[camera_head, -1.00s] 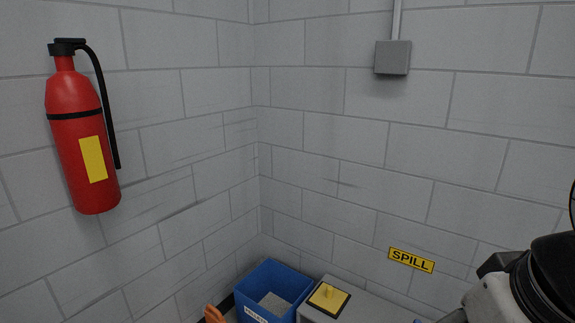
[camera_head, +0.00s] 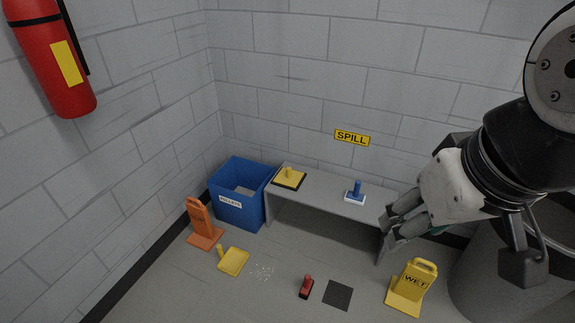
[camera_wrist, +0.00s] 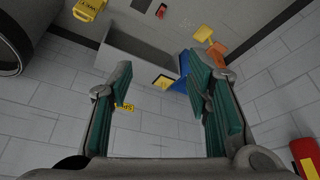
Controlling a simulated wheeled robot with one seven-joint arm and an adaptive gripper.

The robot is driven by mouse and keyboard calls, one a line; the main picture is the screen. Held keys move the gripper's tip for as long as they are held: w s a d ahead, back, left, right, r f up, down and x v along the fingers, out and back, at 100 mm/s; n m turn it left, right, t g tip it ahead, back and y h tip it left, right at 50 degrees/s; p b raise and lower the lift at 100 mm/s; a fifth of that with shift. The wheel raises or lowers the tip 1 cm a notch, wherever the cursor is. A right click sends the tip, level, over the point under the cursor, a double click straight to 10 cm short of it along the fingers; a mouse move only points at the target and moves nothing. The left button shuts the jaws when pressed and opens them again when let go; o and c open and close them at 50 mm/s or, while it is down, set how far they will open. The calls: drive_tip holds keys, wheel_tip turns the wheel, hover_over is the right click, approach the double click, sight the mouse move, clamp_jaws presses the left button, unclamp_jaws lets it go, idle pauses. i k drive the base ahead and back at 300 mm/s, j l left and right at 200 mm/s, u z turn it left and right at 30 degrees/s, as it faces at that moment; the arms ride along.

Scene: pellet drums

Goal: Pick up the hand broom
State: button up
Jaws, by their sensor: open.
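A small brush-like tool with a red handle and dark base (camera_head: 306,288) lies on the floor in front of the bench; it looks like the hand broom, though I cannot be sure. It also shows as a small red shape at the top of the wrist view (camera_wrist: 161,11). A tool with a blue upright handle and white base (camera_head: 355,195) and one with a yellow top and dark base (camera_head: 289,178) stand on the bench. My gripper (camera_head: 391,232) is open and empty, near the bench's right end, apart from all these tools. Its green-padded fingers are spread in the wrist view (camera_wrist: 156,68).
The grey bench (camera_head: 325,190) stands along the wall beside a blue bin (camera_head: 238,207). A yellow dustpan (camera_head: 233,261), scattered pellets (camera_head: 262,271), dark floor square (camera_head: 338,295), orange sign (camera_head: 201,222) and yellow WET sign (camera_head: 411,287) occupy the floor. A grey drum (camera_head: 490,275) is at right.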

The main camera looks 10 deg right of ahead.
sight(307, 289)
drive_tip(key=k+j, duration=0.1)
drive_tip(key=i+j+z, duration=0.1)
drive_tip(key=j, duration=0.25)
drive_tip(key=i+j, duration=0.2)
drive_tip(key=j, duration=0.15)
drive_tip(key=i+j+z, duration=0.15)
drive_tip(key=j, duration=0.15)
drive_tip(key=i+j+z, duration=0.1)
drive_tip(key=j, duration=0.25)
drive_tip(key=i+j, duration=0.15)
drive_tip(key=j, duration=0.25)
drive_tip(key=i+j+z, duration=0.15)
drive_tip(key=j, duration=0.2)
